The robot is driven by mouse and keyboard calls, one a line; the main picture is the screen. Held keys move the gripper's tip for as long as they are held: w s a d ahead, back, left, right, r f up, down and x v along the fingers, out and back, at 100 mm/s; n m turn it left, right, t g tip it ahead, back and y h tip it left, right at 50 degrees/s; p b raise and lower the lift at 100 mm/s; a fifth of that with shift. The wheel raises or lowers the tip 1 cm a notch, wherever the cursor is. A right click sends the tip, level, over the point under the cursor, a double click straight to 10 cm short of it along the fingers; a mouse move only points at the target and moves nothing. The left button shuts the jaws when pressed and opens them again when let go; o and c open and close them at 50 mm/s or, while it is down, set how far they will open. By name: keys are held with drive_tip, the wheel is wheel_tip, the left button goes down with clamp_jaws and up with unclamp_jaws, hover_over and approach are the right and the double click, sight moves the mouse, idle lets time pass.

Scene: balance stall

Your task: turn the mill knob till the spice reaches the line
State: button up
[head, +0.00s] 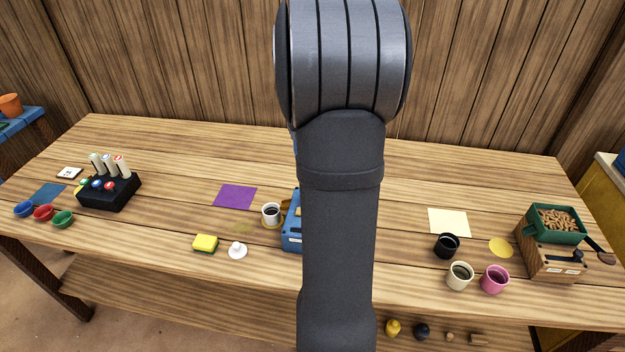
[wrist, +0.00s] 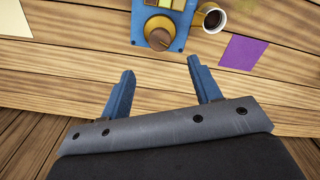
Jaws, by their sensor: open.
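A blue unit with a round brown knob (wrist: 160,36) shows at the top of the wrist view; I take it for the mill. In the head view only the left edge of this blue unit (head: 291,232) shows, and my arm hides the rest and the knob. My gripper (wrist: 160,68) is open and empty, its two blue fingers apart. In the wrist picture the knob lies just beyond the gap between the fingertips, not touched. I cannot make out the spice or the line.
Several cups and a wooden box with a green hopper (head: 553,236) stand at right. A purple sheet (head: 235,196) lies flat.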

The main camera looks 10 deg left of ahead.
wheel_tip(320, 180, down, 10)
drive_tip(key=shift+f, duration=0.1)
idle(0.4)
drive_tip(key=c, duration=1)
